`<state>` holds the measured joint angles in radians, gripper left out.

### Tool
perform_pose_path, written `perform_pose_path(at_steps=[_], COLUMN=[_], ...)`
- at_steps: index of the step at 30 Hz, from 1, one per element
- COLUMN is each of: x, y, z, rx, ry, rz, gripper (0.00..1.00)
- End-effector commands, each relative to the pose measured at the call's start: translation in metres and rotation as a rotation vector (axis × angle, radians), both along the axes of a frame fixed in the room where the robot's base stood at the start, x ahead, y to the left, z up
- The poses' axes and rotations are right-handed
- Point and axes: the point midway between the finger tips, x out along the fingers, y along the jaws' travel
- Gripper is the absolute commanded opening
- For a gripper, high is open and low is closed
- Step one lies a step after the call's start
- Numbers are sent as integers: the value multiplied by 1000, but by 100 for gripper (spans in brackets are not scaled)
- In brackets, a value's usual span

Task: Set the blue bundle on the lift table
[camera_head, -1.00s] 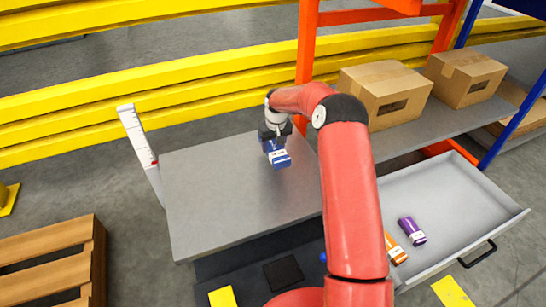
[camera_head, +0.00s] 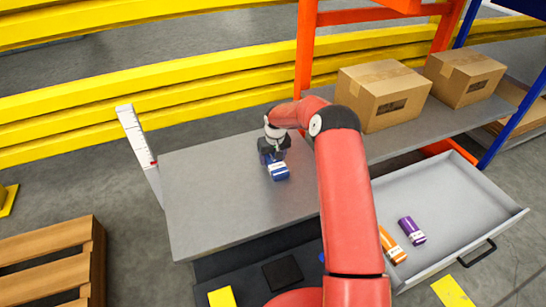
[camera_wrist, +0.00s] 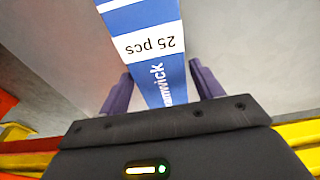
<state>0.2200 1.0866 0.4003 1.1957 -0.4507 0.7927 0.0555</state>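My gripper (camera_head: 274,160) is above and behind the bundle. In the wrist view the bundle (camera_wrist: 150,45) runs between the two fingers, with "25 pcs" on its label. The fingers sit close against its sides, and my gripper (camera_wrist: 160,85) looks shut on it. The bundle's far end is cut off by the wrist frame.
A white scale post (camera_head: 136,137) stands at the table's left edge. An open grey drawer (camera_head: 450,205) at right holds an orange bundle (camera_head: 392,245) and a purple bundle (camera_head: 411,230). Cardboard boxes (camera_head: 385,97) stand on a shelf behind. A wooden pallet (camera_head: 45,260) is at left.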

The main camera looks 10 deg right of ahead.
Motion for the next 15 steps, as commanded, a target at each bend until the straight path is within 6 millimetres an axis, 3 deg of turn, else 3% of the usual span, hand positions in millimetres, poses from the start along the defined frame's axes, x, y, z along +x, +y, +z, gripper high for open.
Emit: perform_pose_path(at_steps=[10,15], x=[0,-1], y=[0,-1], z=[1,15], rx=[0,-1], ry=[0,-2], rz=[0,0], gripper=[76,76])
